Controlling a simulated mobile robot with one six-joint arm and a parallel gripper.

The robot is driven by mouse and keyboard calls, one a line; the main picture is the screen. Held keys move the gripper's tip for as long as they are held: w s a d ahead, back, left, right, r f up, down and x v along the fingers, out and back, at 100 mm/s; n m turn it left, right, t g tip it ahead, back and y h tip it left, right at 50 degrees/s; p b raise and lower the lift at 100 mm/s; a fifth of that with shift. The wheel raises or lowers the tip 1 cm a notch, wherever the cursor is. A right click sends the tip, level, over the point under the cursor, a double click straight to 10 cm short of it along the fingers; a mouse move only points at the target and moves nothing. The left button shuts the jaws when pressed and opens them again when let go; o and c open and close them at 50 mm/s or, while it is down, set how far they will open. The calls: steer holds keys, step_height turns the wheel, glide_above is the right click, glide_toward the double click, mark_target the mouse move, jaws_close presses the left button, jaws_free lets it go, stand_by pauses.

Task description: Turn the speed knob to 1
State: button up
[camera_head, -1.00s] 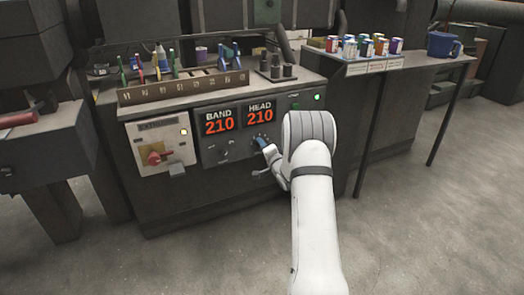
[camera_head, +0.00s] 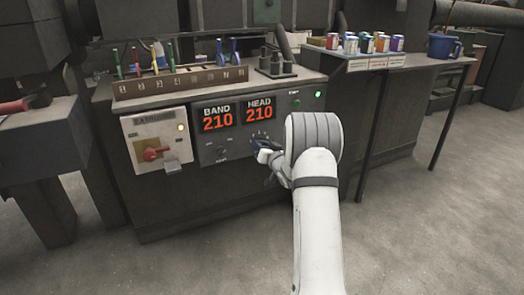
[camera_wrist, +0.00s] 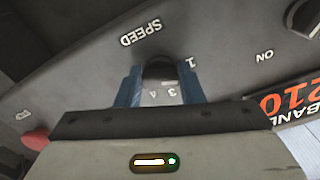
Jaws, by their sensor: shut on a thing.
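The speed knob (camera_wrist: 159,70) is a small dark knob on the grey control panel, with the word SPEED printed beside it. In the wrist view it sits between the two blue fingers of my gripper (camera_wrist: 161,88), which is shut on it. The marks 1, 3 and 4 show around it; the 1 is just beside the right finger. The fingers partly cover the knob and dial, so I cannot tell where its pointer stands. In the head view my gripper (camera_head: 266,151) is at the panel below the HEAD display and hides most of the knob.
The BAND display (camera_head: 217,119) and HEAD display (camera_head: 259,113) both read 210. A red rotary switch (camera_head: 152,154) is on the left plate. A green light (camera_head: 318,94) is at the upper right. A red button (camera_wrist: 36,138) shows in the wrist view. Open floor lies in front.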

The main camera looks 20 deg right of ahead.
steer(key=shift+n+b, duration=0.5)
steer(key=shift+n, duration=0.5)
steer(key=o, duration=1)
steer(key=shift+s+d+p, duration=0.15)
steer(key=shift+s+p, duration=1.05)
steer(key=shift+s, duration=2.7)
